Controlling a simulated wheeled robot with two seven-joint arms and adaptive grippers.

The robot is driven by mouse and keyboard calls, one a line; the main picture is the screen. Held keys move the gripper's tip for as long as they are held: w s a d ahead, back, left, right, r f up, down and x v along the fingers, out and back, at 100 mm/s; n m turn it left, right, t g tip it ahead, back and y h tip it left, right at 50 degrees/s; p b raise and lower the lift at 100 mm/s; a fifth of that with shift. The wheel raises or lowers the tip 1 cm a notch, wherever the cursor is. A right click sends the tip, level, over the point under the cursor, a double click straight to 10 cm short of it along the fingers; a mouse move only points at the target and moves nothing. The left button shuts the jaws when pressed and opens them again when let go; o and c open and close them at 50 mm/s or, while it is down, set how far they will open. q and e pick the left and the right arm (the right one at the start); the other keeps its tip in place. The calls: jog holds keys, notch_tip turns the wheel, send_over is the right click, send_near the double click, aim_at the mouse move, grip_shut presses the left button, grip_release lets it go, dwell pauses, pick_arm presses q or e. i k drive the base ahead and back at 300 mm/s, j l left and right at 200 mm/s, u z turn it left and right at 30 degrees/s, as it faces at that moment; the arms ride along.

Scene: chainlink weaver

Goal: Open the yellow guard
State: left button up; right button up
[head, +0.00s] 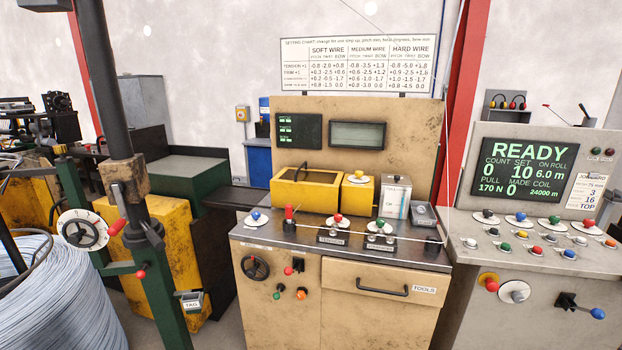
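A yellow box-shaped guard (307,197) sits on the back left of the dark bench top, below two dark display panels. Its top looks like a yellow frame around a dark area, with a small dark handle standing up from it. I cannot tell from here how its lid is hinged. A smaller yellow box (357,195) with a knob on top stands just right of it. Neither of my grippers shows in the head view, and nothing touches the guard.
Red, blue and green knobs stand along the bench top (290,231) in front of the guard. A drawer (378,308) marked TOOLS is below. A grey READY console (540,205) is right. A green post with a crank dial (82,230) and a wire coil (55,300) are left.

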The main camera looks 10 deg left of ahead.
aim_at(315, 190)
jog(key=i+j+u, duration=0.3)
jog(key=i, duration=0.35)
jog(key=i+u, duration=0.3)
jog(key=i, duration=0.35)
